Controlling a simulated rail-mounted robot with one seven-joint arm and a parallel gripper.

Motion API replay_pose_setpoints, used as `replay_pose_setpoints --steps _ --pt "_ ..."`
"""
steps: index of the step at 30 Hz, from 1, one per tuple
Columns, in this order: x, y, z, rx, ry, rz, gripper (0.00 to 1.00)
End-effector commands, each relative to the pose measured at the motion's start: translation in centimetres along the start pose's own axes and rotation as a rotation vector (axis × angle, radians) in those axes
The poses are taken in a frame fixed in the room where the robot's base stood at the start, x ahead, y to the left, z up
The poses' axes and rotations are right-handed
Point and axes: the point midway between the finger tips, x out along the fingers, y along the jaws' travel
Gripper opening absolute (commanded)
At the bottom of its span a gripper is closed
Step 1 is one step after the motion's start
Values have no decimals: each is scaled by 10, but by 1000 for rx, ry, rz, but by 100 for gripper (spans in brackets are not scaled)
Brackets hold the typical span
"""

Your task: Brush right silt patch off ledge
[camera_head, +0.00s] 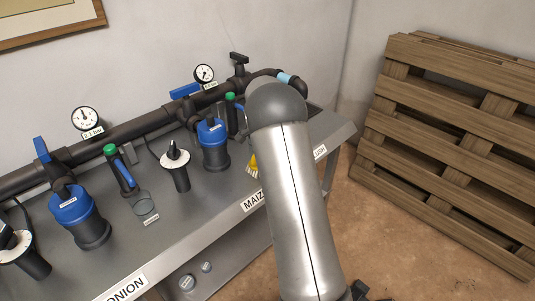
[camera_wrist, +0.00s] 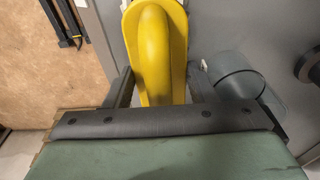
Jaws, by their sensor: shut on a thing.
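A brush with a yellow handle (camera_wrist: 158,45) fills the upper middle of the wrist view. My gripper (camera_wrist: 160,85) is shut on this handle, with one dark finger on each side. In the head view, a small yellow part of the brush (camera_head: 253,162) with pale bristles shows just left of my arm, over the grey bench ledge (camera_head: 225,190). My arm hides my gripper and most of the brush there. I cannot make out a silt patch in either view; the ledge behind my arm is hidden.
A black pipe manifold (camera_head: 130,128) with gauges and blue valves runs along the bench's back. A blue-topped filter (camera_head: 213,145) and a black plug-like fitting (camera_head: 176,165) stand left of my arm. A wooden pallet (camera_head: 460,140) leans at right. Bare floor lies between.

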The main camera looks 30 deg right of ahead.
Motion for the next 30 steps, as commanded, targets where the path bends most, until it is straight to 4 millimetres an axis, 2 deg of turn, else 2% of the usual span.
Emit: replay_pose_setpoints --steps 5,19,30 --pt "-9 0 -1 0 0 0 29" --pt "-57 -1 -7 -1 2 -2 29" --pt "-60 0 -8 -1 1 -1 29"
